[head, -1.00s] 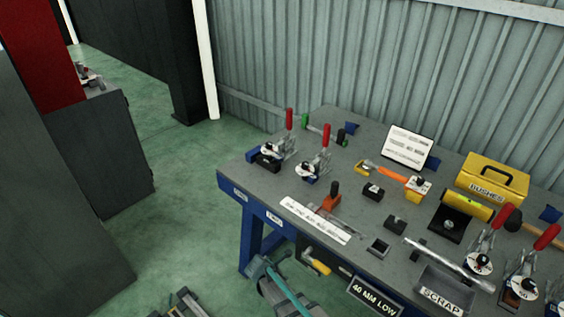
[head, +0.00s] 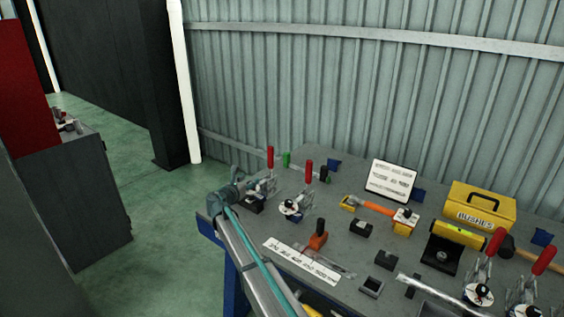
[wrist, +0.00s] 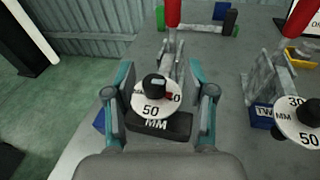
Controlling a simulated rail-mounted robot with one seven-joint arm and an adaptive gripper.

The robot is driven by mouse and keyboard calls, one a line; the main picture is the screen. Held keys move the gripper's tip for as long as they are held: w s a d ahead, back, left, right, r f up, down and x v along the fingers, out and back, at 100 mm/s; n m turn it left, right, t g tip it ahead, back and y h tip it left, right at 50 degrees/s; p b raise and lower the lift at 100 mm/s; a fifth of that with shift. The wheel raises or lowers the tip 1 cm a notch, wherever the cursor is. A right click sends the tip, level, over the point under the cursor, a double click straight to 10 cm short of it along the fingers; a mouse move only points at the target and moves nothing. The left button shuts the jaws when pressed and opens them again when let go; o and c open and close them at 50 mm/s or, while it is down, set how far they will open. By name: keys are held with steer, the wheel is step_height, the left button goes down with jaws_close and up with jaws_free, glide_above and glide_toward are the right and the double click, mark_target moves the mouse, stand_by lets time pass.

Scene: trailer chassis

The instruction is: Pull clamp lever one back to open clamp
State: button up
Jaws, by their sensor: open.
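The first toggle clamp, at the bench's left end, has an upright red lever (head: 270,158). In the wrist view, its red lever (wrist: 173,14) stands at the top centre, beyond a round white dial (wrist: 150,108) marked 50 with a black knob. My gripper (head: 243,187) is at this clamp, in front of the lever. In the wrist view my gripper (wrist: 158,98) is open, its fingers on either side of the dial, with nothing gripped. Whether a finger touches the clamp cannot be told. The second clamp's red lever (head: 309,171) also stands upright, to the right.
The second clamp's dial (wrist: 302,122) is close to the right of my gripper. A green-ended bar (wrist: 196,28) lies behind the first lever. A sign (head: 391,180), an orange-handled tool (head: 378,206) and a yellow box (head: 480,205) are farther right. Open floor lies left of the bench.

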steer(key=h, duration=0.2)
glide_toward(269, 152)
steer(key=w, duration=0.1)
steer(key=shift+m+t, duration=0.4)
steer(key=x, duration=0.3)
steer(key=p+x, duration=0.1)
steer(key=x, duration=0.2)
steer(key=f+x, duration=0.1)
steer(key=x, duration=0.2)
steer(key=shift+w+d+p, duration=0.25)
steer(key=shift+d+p, duration=0.05)
steer(key=shift+p, duration=0.1)
steer(key=shift+w+d, duration=0.25)
steer(key=shift+w, duration=0.1)
steer(key=shift+c, duration=0.2)
jaws_close()
